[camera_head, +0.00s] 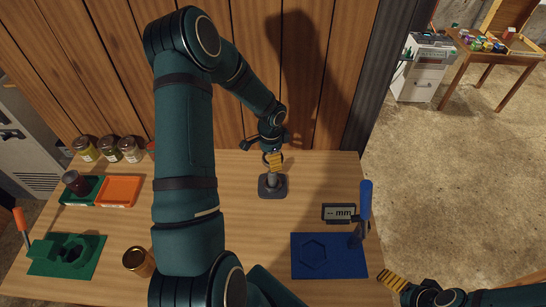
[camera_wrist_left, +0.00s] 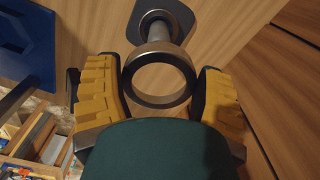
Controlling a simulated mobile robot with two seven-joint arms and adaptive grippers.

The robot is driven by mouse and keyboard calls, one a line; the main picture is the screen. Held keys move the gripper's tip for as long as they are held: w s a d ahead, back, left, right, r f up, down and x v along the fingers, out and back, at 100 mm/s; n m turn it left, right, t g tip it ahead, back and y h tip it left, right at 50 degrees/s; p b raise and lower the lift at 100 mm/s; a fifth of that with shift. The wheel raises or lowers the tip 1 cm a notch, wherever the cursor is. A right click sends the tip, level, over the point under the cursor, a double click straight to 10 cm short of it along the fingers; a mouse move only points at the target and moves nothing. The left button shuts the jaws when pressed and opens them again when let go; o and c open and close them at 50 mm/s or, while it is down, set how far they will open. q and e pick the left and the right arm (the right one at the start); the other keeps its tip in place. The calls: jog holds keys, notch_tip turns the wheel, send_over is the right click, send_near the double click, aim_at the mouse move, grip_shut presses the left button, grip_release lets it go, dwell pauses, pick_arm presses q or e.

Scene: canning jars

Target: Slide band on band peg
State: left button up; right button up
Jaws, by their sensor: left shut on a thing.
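The band (camera_wrist_left: 160,104) is a grey metal ring in the left wrist view. My left gripper (camera_wrist_left: 160,92) is shut on it, with one yellow-padded finger at each side. The band peg (camera_wrist_left: 157,28) is a grey post on a rounded-square base, seen just beyond the band's upper rim. No post shows through the band's opening, and the rim hides where the post ends. In the head view my left gripper (camera_head: 273,160) is directly above the peg's base (camera_head: 272,187). My right gripper (camera_head: 394,283) is at the lower right, away from the peg; its finger gap is unclear.
A blue mat (camera_head: 328,268) with a hexagon outline lies at the right, near a blue-handled tool (camera_head: 365,200) and a small display (camera_head: 339,212). Green (camera_head: 50,267) and orange (camera_head: 119,191) fixtures, jars (camera_head: 108,148) and a copper-coloured can (camera_head: 138,261) are at the left. Table around the peg is clear.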

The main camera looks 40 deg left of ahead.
pick_arm(q)
jog(key=shift+s, duration=0.1)
pick_arm(e)
jog(key=shift+s, duration=0.1)
pick_arm(q)
jog(key=shift+f, duration=0.1)
pick_arm(e)
jog(key=shift+f, duration=0.2)
pick_arm(q)
jog(key=b, duration=0.4)
send_over(271, 180)
jog(key=w+a, duration=0.1)
jog(key=shift+f, duration=2.3)
pick_arm(e)
jog(key=shift+f, duration=1.95)
jog(key=shift+f, duration=0.1)
pick_arm(q)
jog(key=shift+f, duration=0.1)
pick_arm(e)
jog(key=shift+f, duration=0.1)
pick_arm(q)
jog(key=shift+f+b, duration=0.4)
jog(key=shift+b, duration=0.15)
pick_arm(e)
jog(key=shift+f, duration=0.3)
pick_arm(q)
jog(key=shift+f+b, duration=2.95)
jog(key=shift+f, duration=0.45)
pick_arm(e)
jog(key=shift+f, duration=2.95)
